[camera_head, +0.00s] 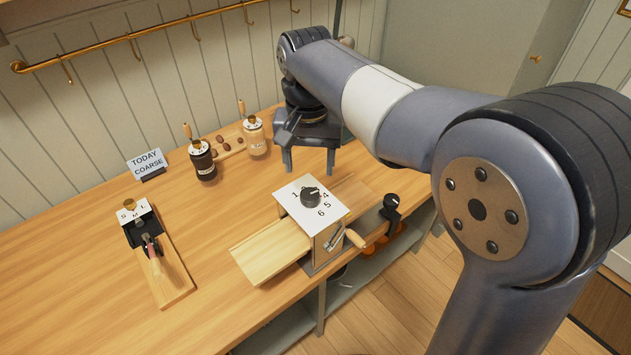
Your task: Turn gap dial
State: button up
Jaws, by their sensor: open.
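The dial is a black knob (310,197) on the white top plate (291,207) of a box-shaped machine at the middle of the counter. The numbers 1, 4, 5 and 6 show around it; others are hidden by the knob or unreadable. The machine has a side crank with a wooden handle (355,238) and a wooden tray (268,251) at its left. My gripper (309,160) is open and empty, fingers pointing down, behind the knob in the picture and apart from it. A small sign (148,163) reads "TODAY COARSE".
Two hand grinders, one dark (203,162) and one pale (255,137), stand at the back around a small board with brown pieces. A device marked S, M, L (137,222) sits on a board at left. A black-topped tool (390,208) stands right of the machine, near the counter edge.

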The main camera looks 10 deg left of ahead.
aim_at(309, 194)
notch_tip(309, 194, down, 8)
jog(key=shift+f, duration=0.1)
dwell(0.4)
jog(key=c, duration=1)
jog(key=n+p, duration=0.1)
jog(key=n, duration=0.2)
jog(key=shift+n, duration=0.3)
jog(key=shift+n+p, duration=0.45)
jog(key=shift+n, duration=1.55)
